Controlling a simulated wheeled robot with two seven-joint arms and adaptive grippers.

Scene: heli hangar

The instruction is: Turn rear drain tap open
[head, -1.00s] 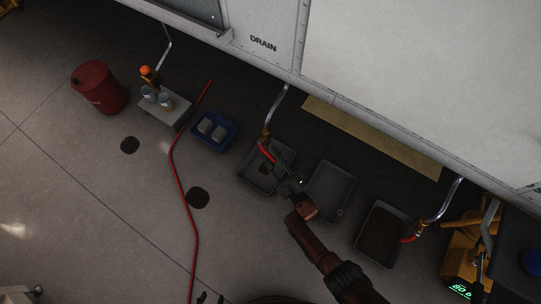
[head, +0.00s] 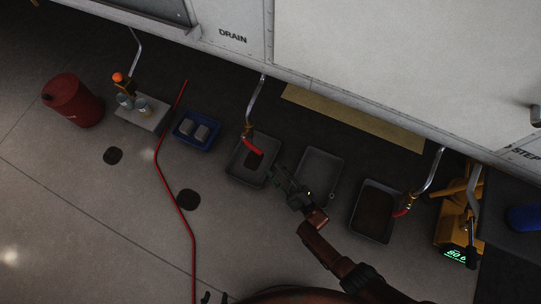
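Three pipes hang from the white helicopter side. The middle pipe ends in a brass tap (head: 247,131) with a red part (head: 252,147) pointing down-right, above a grey tray (head: 236,171) with a dark patch in it. The right pipe's tap (head: 405,207) also has a red part, beside a tray (head: 356,226) of dark brown liquid. The left pipe ends by an orange knob (head: 117,77). My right gripper (head: 277,175) looks open and empty, just right of the middle tap and apart from it. Two dark tips of my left gripper (head: 215,298) show apart at the bottom edge.
An empty-looking tray (head: 319,166) lies beside my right gripper. A red drum (head: 72,100), a grey slab with jars (head: 151,119), a blue bin (head: 184,139) and a red hose (head: 175,185) lie left. A yellow machine (head: 452,225) stands right. The lower-left floor is open.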

